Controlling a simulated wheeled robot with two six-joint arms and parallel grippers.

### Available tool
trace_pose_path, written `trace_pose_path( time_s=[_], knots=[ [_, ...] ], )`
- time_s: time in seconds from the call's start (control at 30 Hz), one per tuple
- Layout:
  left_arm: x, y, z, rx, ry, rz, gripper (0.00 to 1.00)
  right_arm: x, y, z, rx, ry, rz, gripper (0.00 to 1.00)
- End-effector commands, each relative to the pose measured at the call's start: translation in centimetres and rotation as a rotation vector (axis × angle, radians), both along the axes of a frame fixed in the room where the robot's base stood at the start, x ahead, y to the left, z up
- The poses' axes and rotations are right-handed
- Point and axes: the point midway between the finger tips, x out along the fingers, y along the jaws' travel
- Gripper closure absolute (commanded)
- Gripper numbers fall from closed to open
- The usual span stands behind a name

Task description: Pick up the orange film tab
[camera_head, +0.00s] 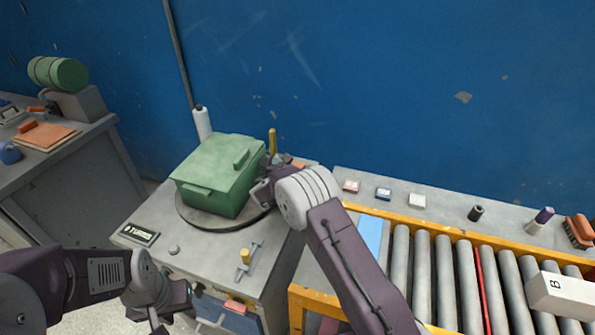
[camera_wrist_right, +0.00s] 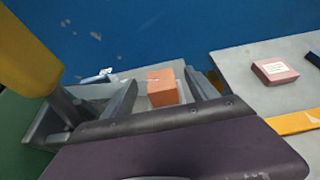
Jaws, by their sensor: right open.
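A small orange piece, which looks like the orange film tab (camera_head: 299,164), lies at the back of the grey bench, right of the green lidded box (camera_head: 218,172). In the right wrist view the orange piece (camera_wrist_right: 162,87) shows as a block between my open fingers, beyond or level with their tips; contact cannot be told. My right gripper (camera_head: 268,184) is beside the box, and its open fingers also show in the right wrist view (camera_wrist_right: 160,98). My left gripper (camera_head: 158,318) is low at the bottom edge, partly cut off, its fingers unclear.
A yellow upright handle (camera_head: 272,141) stands close to my right gripper; a white bottle (camera_head: 202,123) is behind the box. The box sits on a round plate (camera_head: 240,217). A roller conveyor (camera_head: 445,275) with a yellow frame lies right. The blue wall is close behind.

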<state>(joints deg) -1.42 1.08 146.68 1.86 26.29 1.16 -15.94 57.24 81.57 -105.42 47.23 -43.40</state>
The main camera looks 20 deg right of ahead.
Motion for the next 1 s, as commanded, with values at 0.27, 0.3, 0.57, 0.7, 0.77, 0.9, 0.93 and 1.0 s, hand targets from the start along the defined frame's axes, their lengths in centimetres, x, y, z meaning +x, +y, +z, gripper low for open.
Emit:
trace_pose_path(
  time_s=[0.27, 0.3, 0.57, 0.7, 0.77, 0.9, 0.93, 1.0],
  knots=[
    [0.0, 0.0, 0.1, 0.0, 0.0, 0.0, 0.64, 2.1, -1.4, -1.0, 0.0, 0.0, 0.001, 0.33],
    [0.0, 0.0, 0.1, 0.0, 0.0, 0.0, 0.64, 2.1, -1.4, -1.0, 0.0, 0.0, 0.001, 0.33],
    [0.0, 0.0, 0.1, 0.0, 0.0, 0.0, 0.64, 2.1, -1.4, -1.0, 0.001, 0.001, 0.0, 0.8],
    [0.0, 0.0, 0.1, 0.0, 0.0, 0.0, 0.64, 2.1, -1.4, -1.0, 0.0, 0.0, 0.0, 1.0],
    [0.0, 0.0, 0.1, 0.0, 0.0, 0.0, 0.64, 2.1, -1.4, -1.0, 0.001, 0.001, 0.0, 1.0],
    [0.0, 0.0, 0.1, 0.0, 0.0, 0.0, 0.64, 1.9, -1.3, -0.9, 0.001, 0.001, 0.0, 1.0],
    [0.0, 0.0, 0.1, 0.0, 0.0, 0.0, 0.64, 1.8, -1.2, -0.7, 0.001, 0.001, 0.0, 1.0],
    [0.0, 0.0, 0.2, 0.0, 0.0, 0.0, 0.64, 1.4, -0.9, -0.1, 0.0, -0.001, 0.001, 1.0]
  ],
)
